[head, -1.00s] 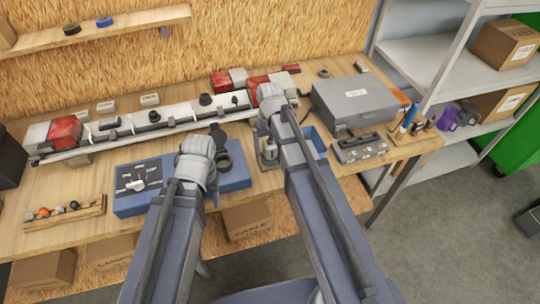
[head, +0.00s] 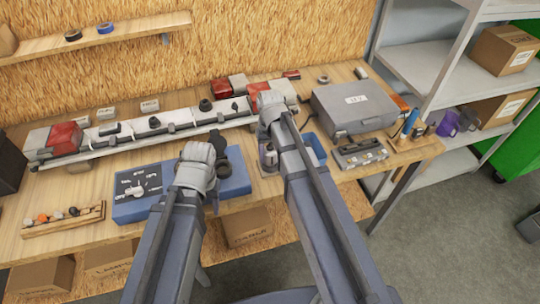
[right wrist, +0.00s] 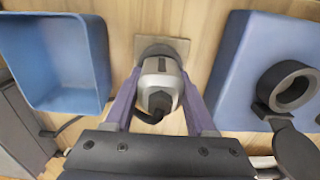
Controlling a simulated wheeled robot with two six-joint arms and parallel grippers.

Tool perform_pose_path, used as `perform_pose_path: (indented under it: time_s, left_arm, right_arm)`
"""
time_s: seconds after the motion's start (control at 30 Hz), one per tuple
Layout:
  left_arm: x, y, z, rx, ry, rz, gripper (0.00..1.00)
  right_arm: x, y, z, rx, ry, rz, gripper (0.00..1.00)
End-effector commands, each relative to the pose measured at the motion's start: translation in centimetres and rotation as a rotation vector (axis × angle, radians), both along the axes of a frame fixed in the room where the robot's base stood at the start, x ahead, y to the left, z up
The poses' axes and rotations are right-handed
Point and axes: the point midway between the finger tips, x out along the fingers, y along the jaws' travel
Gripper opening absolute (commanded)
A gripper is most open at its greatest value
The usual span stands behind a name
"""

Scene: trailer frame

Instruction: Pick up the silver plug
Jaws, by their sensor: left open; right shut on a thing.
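The silver plug (right wrist: 160,85) shows in the right wrist view, with a black cap and cable at its near end. Its far end is at a small tan-grey square plate (right wrist: 178,46) on the wooden bench; I cannot tell whether they touch. My right gripper (right wrist: 160,88) is shut on it, one purple finger on each side. In the head view my right arm largely hides this gripper (head: 268,158), between the blue bin and the blue case. My left gripper (head: 213,158) is over the right end of the blue case, its fingers mostly hidden by its wrist; it is open.
A blue open bin (head: 315,150) and a blue case (head: 130,208) with a black ring (right wrist: 290,87) flank the plug. Behind stands the long white light bar (head: 130,131). A grey toolbox (head: 352,108) is right; a wooden rack (head: 62,222) is front left.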

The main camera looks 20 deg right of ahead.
Motion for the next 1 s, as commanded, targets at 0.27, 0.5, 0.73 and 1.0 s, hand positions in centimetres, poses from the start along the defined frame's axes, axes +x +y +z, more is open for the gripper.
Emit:
perform_pose_path:
  time_s: [0.27, 0.5, 0.73, 1.0]
  left_arm:
    - [0.0, 0.0, 1.3, 0.0, 0.0, 0.0, 0.52]
    - [0.0, 0.0, 4.5, 0.0, 0.0, -0.001, 0.52]
    - [0.0, 0.0, 8.2, 0.0, 0.0, -0.001, 0.52]
    - [0.0, 0.0, 10.1, -0.001, 0.0, 0.005, 0.52]
  right_arm:
    - [0.0, 0.0, 1.3, 0.0, 0.0, 0.0, 0.34]
    - [0.0, 0.0, 4.5, 0.0, 0.0, 0.0, 0.34]
    - [0.0, 0.0, 8.2, 0.0, 0.0, 0.0, 0.34]
    - [0.0, 0.0, 10.1, 0.0, 0.0, 0.0, 0.34]
